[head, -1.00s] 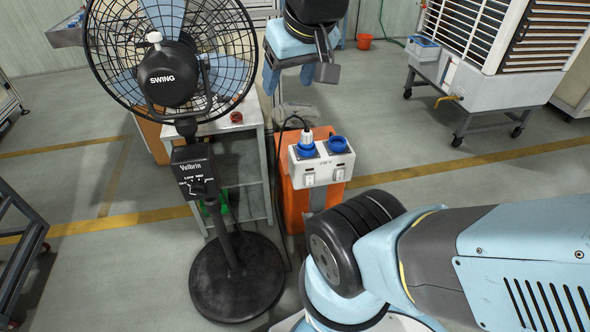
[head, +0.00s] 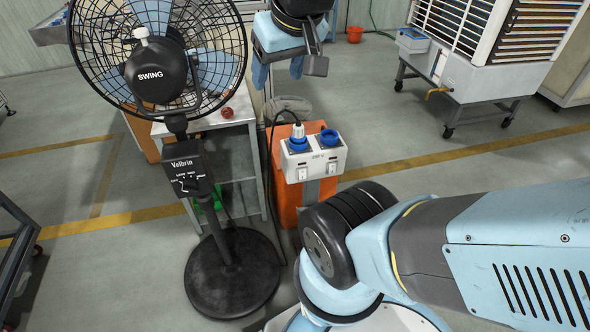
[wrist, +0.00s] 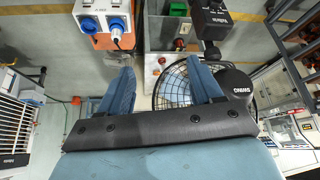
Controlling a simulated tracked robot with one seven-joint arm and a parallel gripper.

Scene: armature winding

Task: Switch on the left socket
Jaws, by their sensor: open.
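A white socket box (head: 331,159) with two blue sockets sits on an orange post (head: 287,202) in the middle of the head view. A white plug with a dark cable is in the left socket (head: 298,145); the right socket (head: 329,138) is empty. A white rocker switch (head: 303,174) is below the left socket; its position is too small to tell. My gripper (head: 279,72) is open and empty, pointing down behind and above the box. In the wrist view my gripper (wrist: 163,88) has its blue fingers apart, with the box (wrist: 92,5) at the top left.
A black pedestal fan (head: 230,270) labelled Velbrin stands left of the box, before a small table (head: 235,117). The plug's cable hangs between fan and post. An air cooler (head: 480,65) on a wheeled stand is at the right. Floor between post and cooler is clear.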

